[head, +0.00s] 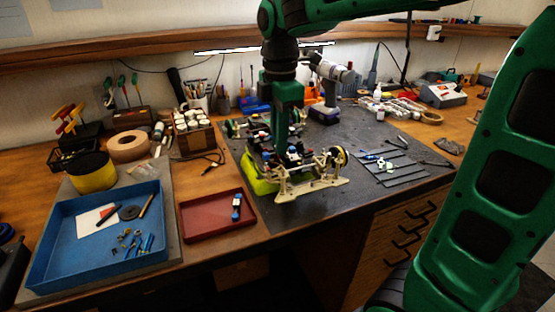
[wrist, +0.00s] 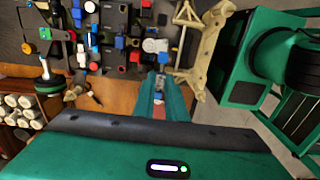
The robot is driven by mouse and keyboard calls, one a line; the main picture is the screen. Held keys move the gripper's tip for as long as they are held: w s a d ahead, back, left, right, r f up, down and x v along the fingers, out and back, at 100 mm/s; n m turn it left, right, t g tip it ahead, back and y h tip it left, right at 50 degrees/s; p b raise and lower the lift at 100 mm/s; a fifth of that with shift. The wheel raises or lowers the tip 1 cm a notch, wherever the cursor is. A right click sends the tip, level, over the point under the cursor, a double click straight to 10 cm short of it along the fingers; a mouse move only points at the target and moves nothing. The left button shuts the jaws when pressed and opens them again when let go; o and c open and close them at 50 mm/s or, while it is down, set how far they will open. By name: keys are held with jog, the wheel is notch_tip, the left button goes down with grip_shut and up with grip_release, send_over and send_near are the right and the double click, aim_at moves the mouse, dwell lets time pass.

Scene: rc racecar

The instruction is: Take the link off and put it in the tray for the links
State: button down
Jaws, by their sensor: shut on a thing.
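The racecar (head: 310,172) stands on the dark mat with cream-coloured end parts, black and blue fittings and a yellow-green part beneath. My gripper (head: 278,142) points down over the near-left part of the car. In the wrist view my gripper (wrist: 163,92) is shut on a small link (wrist: 160,84), mostly hidden between the green fingers. I cannot tell whether the link still touches the car. The red tray (head: 192,228) lies left of the car, in front of it. One small blue and black piece (head: 236,208) lies at its right side.
A blue tray (head: 60,270) with tools and small parts stands at the far left. A drill (head: 326,95) stands behind the car. Grey strips (head: 400,170) lie to the right. Most of the red tray's floor is bare.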

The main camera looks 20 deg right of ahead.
jog(key=shift+r, duration=1.55)
jog(key=shift+s, duration=0.15)
